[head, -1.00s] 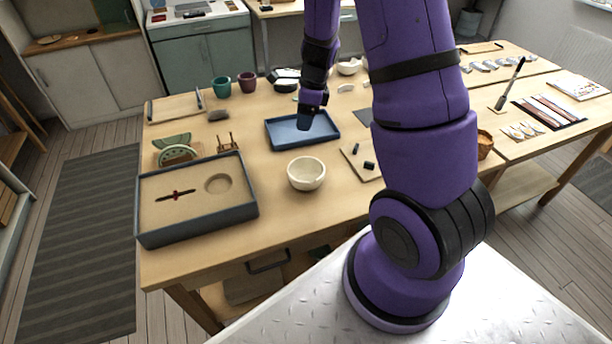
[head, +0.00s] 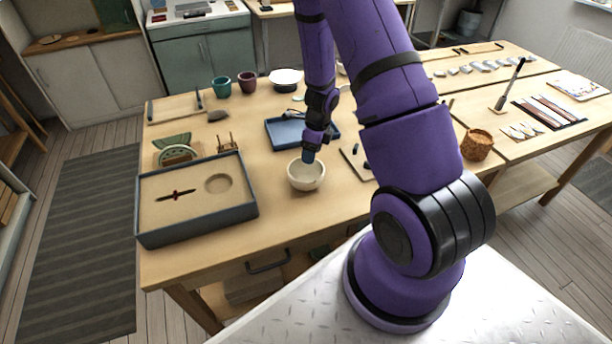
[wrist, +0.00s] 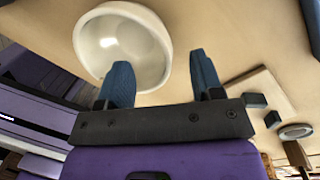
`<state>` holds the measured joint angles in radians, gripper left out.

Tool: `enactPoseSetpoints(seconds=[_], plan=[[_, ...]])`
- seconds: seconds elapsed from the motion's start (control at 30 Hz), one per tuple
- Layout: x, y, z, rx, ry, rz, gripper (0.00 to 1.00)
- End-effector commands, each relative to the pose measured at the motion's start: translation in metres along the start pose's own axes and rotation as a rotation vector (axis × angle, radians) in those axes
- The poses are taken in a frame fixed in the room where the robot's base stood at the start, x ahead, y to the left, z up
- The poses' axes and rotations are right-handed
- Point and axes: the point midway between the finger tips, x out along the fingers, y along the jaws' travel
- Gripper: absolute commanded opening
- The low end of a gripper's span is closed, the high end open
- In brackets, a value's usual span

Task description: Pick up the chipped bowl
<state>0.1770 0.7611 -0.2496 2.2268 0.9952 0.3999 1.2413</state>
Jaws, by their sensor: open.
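The cream bowl (head: 305,177) stands upright on the table, right of the sand tray. No chip can be made out on its rim. My gripper (head: 309,156) is just above the bowl's far rim in the head view. In the wrist view the bowl (wrist: 112,40) is empty inside, and my gripper (wrist: 160,75) shows two blue fingers spread apart with nothing between them. The left finger overlaps the bowl's rim in the picture, while the right finger is outside it. I cannot tell whether a finger touches the bowl.
A dark-edged sand tray (head: 197,231) lies left of the bowl. A blue tray (head: 281,144) lies behind it, partly hidden by my arm. A small board (head: 352,167) with dark pieces is to the right. A woven basket (head: 478,145) stands farther right.

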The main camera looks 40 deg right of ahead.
Motion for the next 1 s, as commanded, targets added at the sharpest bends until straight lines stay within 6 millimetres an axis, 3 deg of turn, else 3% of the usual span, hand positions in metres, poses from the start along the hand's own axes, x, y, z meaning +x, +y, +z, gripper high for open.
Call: enactPoseSetpoints(seconds=[0.3, 0.6, 0.8, 1.0], plan=[[0.039, 0.0, -0.003, 0.001, 0.0, 0.001, 0.6], [0.043, 0.0, -0.003, 0.0, -0.001, 0.0, 0.6], [0.042, 0.0, -0.003, 0.0, -0.001, 0.0, 0.14], [0.042, 0.0, -0.003, 0.0, -0.001, 0.0, 0.11]])
